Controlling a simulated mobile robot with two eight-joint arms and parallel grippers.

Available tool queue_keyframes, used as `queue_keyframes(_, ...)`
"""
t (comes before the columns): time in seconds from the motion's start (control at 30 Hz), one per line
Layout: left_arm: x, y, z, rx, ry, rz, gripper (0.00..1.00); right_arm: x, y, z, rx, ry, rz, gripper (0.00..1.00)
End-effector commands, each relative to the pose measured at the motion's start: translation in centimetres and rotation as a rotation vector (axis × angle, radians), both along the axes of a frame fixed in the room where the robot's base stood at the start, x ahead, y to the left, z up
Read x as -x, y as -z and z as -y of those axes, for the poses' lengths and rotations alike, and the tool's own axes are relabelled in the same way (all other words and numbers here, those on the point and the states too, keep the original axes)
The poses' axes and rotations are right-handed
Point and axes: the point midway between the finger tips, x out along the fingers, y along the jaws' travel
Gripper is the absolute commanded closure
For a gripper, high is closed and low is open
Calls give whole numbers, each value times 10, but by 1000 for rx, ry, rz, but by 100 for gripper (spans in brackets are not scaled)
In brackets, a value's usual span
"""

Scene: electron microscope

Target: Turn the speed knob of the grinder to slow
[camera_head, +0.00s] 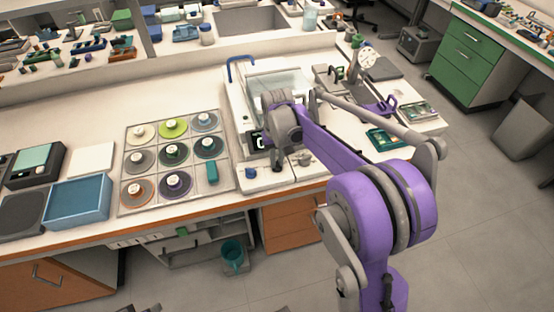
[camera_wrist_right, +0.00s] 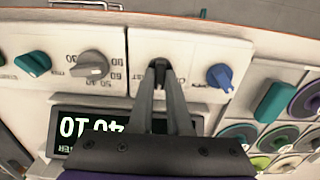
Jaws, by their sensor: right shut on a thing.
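The grinder (camera_head: 234,104) stands on the bench, a white machine with a clear cover and a control panel at its front. My right gripper (camera_head: 278,163) reaches down to this panel. In the right wrist view, upside down, my right gripper (camera_wrist_right: 160,70) is shut on a small dark knob, mostly hidden between the fingertips. The lettering around it is partly covered, so its setting cannot be read. A grey knob (camera_wrist_right: 92,64) with a numbered scale is on the left, and a blue knob (camera_wrist_right: 219,77) is on the right. My left gripper is not in view.
A tray (camera_head: 125,190) of round coloured discs stands left of the grinder. A blue bin (camera_head: 77,203) is farther left. A teal teardrop-shaped knob (camera_wrist_right: 32,63) is at the wrist view's left.

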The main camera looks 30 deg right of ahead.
Motion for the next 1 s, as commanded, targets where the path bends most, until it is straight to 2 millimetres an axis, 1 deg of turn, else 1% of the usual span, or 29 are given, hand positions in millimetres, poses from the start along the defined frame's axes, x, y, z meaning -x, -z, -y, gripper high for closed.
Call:
queue_keyframes(0.1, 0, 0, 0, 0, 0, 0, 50, 0, 0, 0, 0, 0, 1, 100)
queue_keyframes(0.13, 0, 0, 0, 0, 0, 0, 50, 0, 0, 0, 0, 0, 1, 80)
queue_keyframes(0.27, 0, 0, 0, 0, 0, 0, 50, 0, 0, 0, 0, -1, 0, 57)
queue_keyframes(0.3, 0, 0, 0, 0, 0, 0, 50, 0, 0, 0, 0, -1, 0, 54)
queue_keyframes(0.57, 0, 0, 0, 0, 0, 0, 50, 0, -1, 0, 0, -1, 0, 54)
queue_keyframes(0.67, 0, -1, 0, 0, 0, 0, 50, 0, -7, 0, 0, -1, 0, 54)
queue_keyframes(0.77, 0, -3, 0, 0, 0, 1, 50, 0, -21, 0, 0, -1, 0, 54)
queue_keyframes(1.0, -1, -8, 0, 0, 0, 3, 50, 0, -70, 0, 0, 0, 0, 54)
